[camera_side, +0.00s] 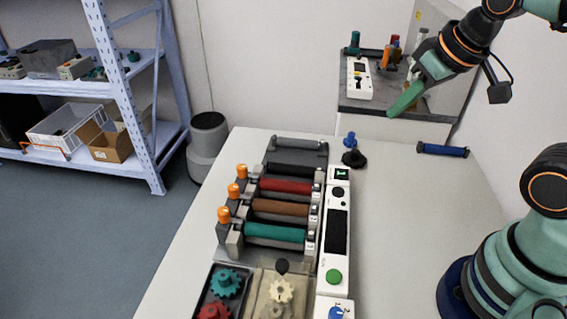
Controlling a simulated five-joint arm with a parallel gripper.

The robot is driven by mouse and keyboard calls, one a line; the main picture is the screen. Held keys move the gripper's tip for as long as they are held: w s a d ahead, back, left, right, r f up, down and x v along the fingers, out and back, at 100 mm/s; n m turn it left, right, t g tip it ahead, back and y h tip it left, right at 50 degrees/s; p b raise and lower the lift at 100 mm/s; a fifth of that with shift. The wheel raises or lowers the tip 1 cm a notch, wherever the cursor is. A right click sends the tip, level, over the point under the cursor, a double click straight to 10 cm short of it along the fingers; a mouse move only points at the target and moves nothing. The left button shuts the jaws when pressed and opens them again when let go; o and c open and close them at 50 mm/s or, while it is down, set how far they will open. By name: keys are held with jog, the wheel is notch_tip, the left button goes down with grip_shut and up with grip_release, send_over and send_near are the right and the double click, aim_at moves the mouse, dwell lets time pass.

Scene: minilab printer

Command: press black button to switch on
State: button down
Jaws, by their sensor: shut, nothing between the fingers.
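A white control panel (345,208) stands at the right end of the roller unit on the table. It carries a small lit green display (341,174), a small black round spot (338,191) that looks like a button, a black rectangle (337,231) and a large green button (333,276). I cannot tell whether the black button is pressed. My gripper (398,107) is at the upper right, its green fingers shut and empty, pointing down and left. It is in the air, apart from the panel and well behind it.
Red, brown and teal rollers (275,232) with orange knobs (224,215) lie left of the panel. A black knob (354,158) and a blue roller (442,150) lie toward the back. A white device (360,80) stands behind the table.

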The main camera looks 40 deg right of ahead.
dwell(1.0)
jog(key=n+g, duration=0.6)
jog(key=n, duration=2.1)
send_over(337, 191)
jog(key=f, duration=0.4)
jog(key=shift+w, duration=0.2)
jog(key=shift+f, duration=0.2)
notch_tip(337, 191, down, 14)
jog(key=shift+s+r, duration=0.1)
jog(key=shift+s, duration=0.05)
